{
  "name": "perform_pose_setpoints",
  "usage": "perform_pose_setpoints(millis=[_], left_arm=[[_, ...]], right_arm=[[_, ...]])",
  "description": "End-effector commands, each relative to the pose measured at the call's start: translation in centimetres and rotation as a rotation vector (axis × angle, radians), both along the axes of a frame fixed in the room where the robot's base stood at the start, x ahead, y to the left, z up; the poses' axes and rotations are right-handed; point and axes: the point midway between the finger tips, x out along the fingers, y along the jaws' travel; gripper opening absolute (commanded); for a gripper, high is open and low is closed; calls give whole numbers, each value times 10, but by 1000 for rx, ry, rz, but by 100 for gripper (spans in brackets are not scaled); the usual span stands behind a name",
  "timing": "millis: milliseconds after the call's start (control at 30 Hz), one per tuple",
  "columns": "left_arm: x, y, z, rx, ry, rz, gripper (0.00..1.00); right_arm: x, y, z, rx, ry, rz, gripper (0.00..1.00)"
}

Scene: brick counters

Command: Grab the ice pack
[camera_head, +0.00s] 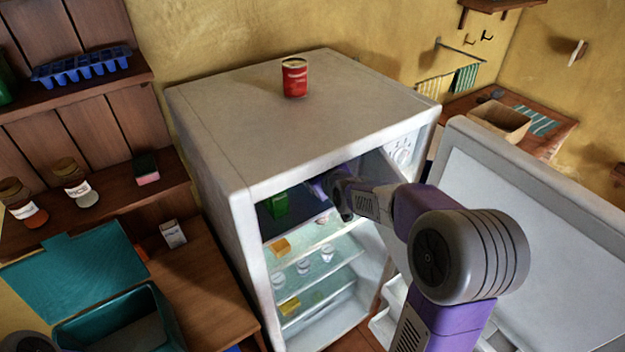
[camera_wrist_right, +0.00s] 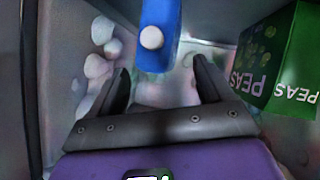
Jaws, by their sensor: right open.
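The ice pack (camera_wrist_right: 158,40) is a blue block with a white round cap in the right wrist view. It lies in the fridge's top compartment, and its near end points at my right gripper (camera_wrist_right: 163,82). That gripper is open and empty, with one finger on each side of the ice pack's near end; I cannot tell whether they touch. In the head view my right arm reaches into the open fridge (camera_head: 217,150), and the gripper (camera_head: 318,188) is partly hidden inside. I cannot make out the ice pack there. My left gripper is not in view.
A green peas box (camera_wrist_right: 285,60) stands close right of the ice pack; it also shows in the head view (camera_head: 278,205). Frosty compartment walls are close around. The open fridge door (camera_head: 540,230) is right of my arm. A red can (camera_head: 295,78) stands on top.

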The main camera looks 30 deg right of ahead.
Motion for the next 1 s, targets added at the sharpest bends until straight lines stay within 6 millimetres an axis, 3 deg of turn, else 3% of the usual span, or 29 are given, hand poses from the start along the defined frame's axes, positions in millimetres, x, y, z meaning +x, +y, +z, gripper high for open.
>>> perform_pose_setpoints(millis=[100, 333, 667, 1000], left_arm=[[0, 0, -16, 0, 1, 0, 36], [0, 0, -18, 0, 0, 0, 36], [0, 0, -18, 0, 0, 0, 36], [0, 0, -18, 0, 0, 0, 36]], right_arm=[[14, -3, -15, -3, 3, -3, 80], [28, -5, -18, -1, 2, -1, 80], [31, -4, -18, 1, 1, 0, 78], [31, -4, -18, 0, 2, 0, 26]])
